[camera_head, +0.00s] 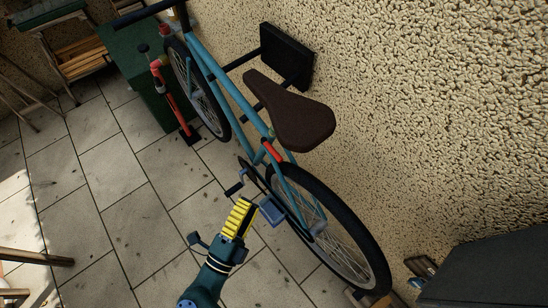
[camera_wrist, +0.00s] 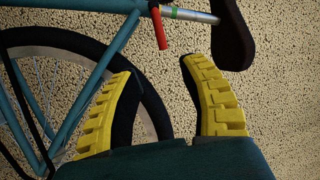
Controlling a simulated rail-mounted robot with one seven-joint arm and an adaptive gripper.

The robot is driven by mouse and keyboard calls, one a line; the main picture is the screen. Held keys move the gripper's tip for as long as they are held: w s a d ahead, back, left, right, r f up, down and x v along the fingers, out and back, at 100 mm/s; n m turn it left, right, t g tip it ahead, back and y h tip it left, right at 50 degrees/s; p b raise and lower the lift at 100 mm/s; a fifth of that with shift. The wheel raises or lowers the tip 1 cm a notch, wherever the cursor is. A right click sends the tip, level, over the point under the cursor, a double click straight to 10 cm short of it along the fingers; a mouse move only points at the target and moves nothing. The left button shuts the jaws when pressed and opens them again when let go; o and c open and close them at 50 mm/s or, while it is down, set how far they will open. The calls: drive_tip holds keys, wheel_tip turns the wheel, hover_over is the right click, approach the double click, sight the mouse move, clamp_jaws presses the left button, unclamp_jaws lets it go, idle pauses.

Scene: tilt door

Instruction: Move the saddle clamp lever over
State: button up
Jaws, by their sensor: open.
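The red saddle clamp lever (camera_head: 271,152) sits below the brown saddle (camera_head: 291,115) of a teal bicycle (camera_head: 228,92). In the wrist view the lever (camera_wrist: 159,28) hangs downward from the clamp near the top centre, left of a silver seat post (camera_wrist: 190,14) and the dark saddle (camera_wrist: 233,35). My gripper (camera_head: 245,205), with yellow ridged fingers, is below the lever in the head view, near the pedal. In the wrist view my gripper (camera_wrist: 158,68) is open and empty, its fingertips lower than the lever and not touching it.
The rear wheel (camera_head: 335,230) and blue pedal (camera_head: 271,209) are close to my gripper. A rough stone wall (camera_head: 430,110) stands behind the bicycle, with a black wall mount (camera_head: 287,55). A red floor pump (camera_head: 172,95) and green cabinet (camera_head: 137,75) stand at left.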

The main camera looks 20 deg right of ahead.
sight(275, 153)
drive_tip(key=b+x, duration=0.1)
drive_tip(key=x, duration=1.4)
drive_tip(key=shift+s, duration=0.1)
clamp_jaws()
